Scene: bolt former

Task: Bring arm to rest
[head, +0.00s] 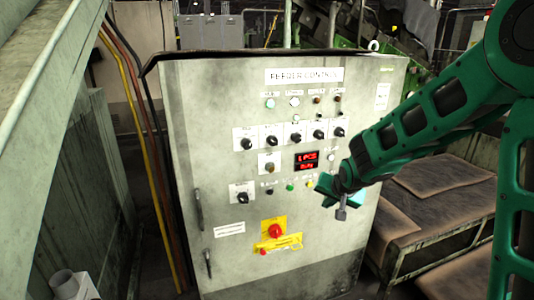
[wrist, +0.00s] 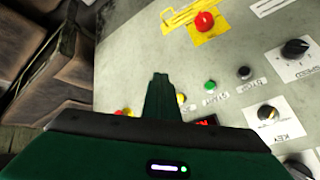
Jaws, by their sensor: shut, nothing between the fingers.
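My green arm reaches in from the right in the head view. My gripper (head: 342,212) is in front of the lower right part of the grey feeder control cabinet (head: 215,110). In the wrist view my gripper (wrist: 158,80) shows its fingers together, with nothing held. I cannot tell how far the fingertips are from the panel. The red display (head: 307,160) is lit, left of my wrist. A red emergency button on a yellow plate (head: 275,231) is below and left of my gripper; it also shows in the wrist view (wrist: 204,21).
Rows of black knobs (head: 295,137) and small coloured buttons cover the panel. Brown padded crates (head: 425,195) stand right of the cabinet. A large pale green metal frame (head: 55,100) and yellow and red cables (head: 140,130) are on the left. Green machinery is behind.

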